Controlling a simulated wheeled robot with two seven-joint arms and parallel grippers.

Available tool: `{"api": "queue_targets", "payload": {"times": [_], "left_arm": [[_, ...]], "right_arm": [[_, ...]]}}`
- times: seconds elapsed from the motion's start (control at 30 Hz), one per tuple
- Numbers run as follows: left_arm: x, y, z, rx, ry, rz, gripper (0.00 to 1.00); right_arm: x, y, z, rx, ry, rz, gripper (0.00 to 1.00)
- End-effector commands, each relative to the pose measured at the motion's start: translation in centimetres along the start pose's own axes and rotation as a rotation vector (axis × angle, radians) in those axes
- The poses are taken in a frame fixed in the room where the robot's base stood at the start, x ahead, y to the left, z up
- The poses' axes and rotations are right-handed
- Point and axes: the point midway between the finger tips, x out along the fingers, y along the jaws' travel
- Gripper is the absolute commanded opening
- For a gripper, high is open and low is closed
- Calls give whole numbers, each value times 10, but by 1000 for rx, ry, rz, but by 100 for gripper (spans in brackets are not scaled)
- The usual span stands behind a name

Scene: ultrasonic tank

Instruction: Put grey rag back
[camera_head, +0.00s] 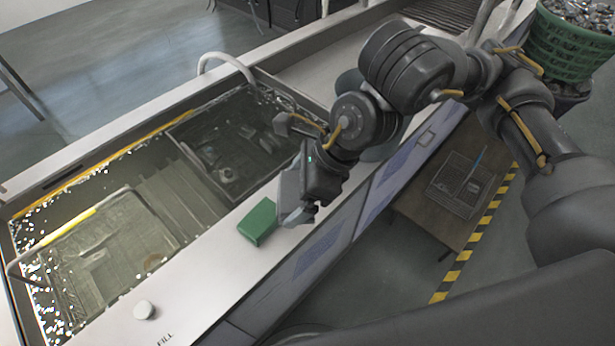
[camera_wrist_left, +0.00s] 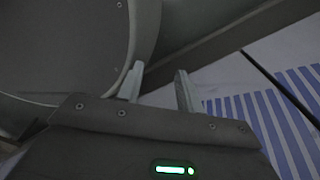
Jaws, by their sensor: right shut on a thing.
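My right gripper (camera_head: 298,205) is low over the white ledge at the tank's front edge. It is shut on a light grey piece, which I take to be the grey rag (camera_head: 288,192); dark jaw parts hide some of it. The tank (camera_head: 95,158) is full of clear liquid, with baskets in it. My left gripper (camera_wrist_left: 159,72) shows only in the left wrist view. Its two fingers are apart with nothing between them.
A green block (camera_head: 258,222) lies on the ledge close to the right gripper. A white knob (camera_head: 144,310) is farther left. A green basket (camera_head: 568,45) stands at the top right. A low brown table (camera_head: 425,205) is beside yellow-black floor tape.

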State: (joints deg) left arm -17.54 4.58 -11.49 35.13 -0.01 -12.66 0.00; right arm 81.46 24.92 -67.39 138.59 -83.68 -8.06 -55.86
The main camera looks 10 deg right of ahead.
Motion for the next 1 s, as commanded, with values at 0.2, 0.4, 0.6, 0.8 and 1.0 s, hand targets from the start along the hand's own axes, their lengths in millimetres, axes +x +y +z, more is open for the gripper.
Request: {"api": "queue_targets", "payload": {"times": [0.2,0.4,0.6,0.8,1.0], "left_arm": [[-12,-1,-12,0,17,-1,36],[-19,-1,-16,0,22,-1,36],[-22,-1,-13,0,18,-1,36],[-22,-1,-11,-1,15,-1,36],[-34,-1,-11,-1,13,-1,36]], "right_arm": [[16,-55,-20,16,4,3,69],[42,-95,-43,12,7,3,69],[62,-115,-56,4,3,2,69],[67,-120,-59,0,1,1,69],[81,-124,-70,5,5,4,69]]}}
